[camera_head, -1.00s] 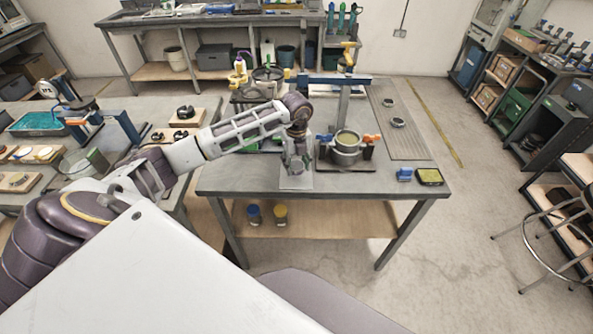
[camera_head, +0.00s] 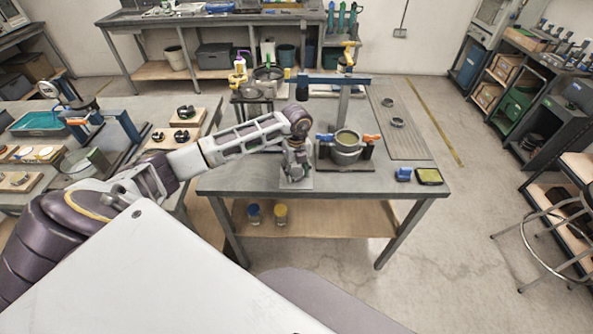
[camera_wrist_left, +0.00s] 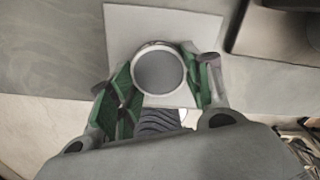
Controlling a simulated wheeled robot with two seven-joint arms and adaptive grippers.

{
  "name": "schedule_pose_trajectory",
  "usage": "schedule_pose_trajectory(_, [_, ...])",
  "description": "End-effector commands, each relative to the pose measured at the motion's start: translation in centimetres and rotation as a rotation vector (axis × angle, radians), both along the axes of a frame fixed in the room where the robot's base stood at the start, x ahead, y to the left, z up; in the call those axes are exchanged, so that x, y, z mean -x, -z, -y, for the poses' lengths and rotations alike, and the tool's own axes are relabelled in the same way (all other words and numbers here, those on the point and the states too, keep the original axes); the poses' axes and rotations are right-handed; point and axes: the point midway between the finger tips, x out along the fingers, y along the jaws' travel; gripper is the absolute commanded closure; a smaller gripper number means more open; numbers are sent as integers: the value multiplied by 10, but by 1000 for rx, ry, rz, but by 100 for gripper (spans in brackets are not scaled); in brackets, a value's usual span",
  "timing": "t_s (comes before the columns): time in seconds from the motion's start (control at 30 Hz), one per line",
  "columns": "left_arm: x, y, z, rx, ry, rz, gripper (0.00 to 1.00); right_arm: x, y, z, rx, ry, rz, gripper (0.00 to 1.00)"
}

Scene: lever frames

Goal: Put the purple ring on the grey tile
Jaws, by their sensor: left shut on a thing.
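The grey tile (camera_wrist_left: 125,28) is a light square sheet near the front edge of the middle table; it also shows in the head view (camera_head: 296,184), partly covered by my gripper. My left gripper (camera_wrist_left: 165,71) is shut on a ring (camera_wrist_left: 159,44), with one green finger on either side. The ring looks silvery grey here, and I cannot make out purple. It sits over the tile in the wrist view; I cannot tell whether it touches it. In the head view my left gripper (camera_head: 297,174) points down low over the tile and hides the ring.
Right of the tile stands a round pot-like fixture (camera_head: 346,150) with orange and blue handles on a dark base. A blue block (camera_head: 403,174) and a yellow-topped pad (camera_head: 429,176) lie at the table's right. A post with a blue beam (camera_head: 334,79) rises behind.

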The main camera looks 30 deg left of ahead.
Motion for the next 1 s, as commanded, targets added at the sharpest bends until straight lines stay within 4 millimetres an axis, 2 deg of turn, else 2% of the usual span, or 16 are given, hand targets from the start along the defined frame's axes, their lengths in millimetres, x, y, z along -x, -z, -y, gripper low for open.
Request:
schedule_pose_trajectory(0.13, [0,3,0,0,0,0,77,0,3,0,0,0,0,100])
schedule_pose_trajectory(0.17, [0,3,0,0,0,0,47,0,2,0,0,0,0,100])
schedule_pose_trajectory(0.3, [0,3,0,0,0,0,29,0,2,-1,-1,0,0,100])
schedule_pose_trajectory(0.77, [0,0,0,0,0,0,29,0,0,-3,-3,1,0,100])
schedule_pose_trajectory(1.0, [-1,-17,0,0,0,2,29,0,3,-3,-3,1,0,100])
